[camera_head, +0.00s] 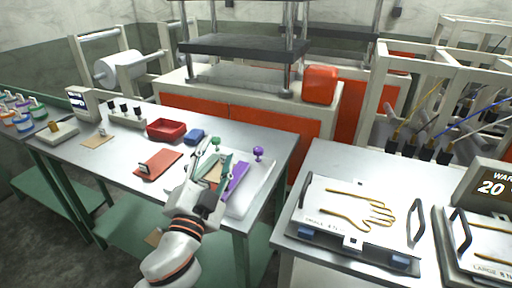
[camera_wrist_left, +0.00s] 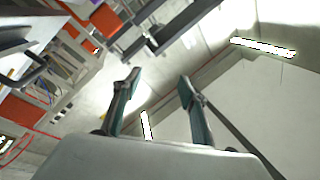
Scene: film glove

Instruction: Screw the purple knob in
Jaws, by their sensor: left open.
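The purple knob (camera_head: 258,153) stands upright toward the back right of a white base (camera_head: 262,188) at the right end of the left table. A green knob (camera_head: 215,143) stands behind my gripper, on its left. My left gripper (camera_head: 208,152) is over the left part of the base, open and empty, to the left of the purple knob and apart from it. Its open fingers also show in the left wrist view (camera_wrist_left: 158,80), with only the ceiling and walls between them. A purple strip (camera_head: 237,178) lies on the base beside the gripper. My right gripper is not in view.
A red tray (camera_head: 166,129), a blue block (camera_head: 194,136) and a red pad (camera_head: 158,165) lie left of the gripper. A gap separates this table from the right table, which bears a glove plate (camera_head: 347,226) with handles. A press with a red box (camera_head: 320,85) stands behind.

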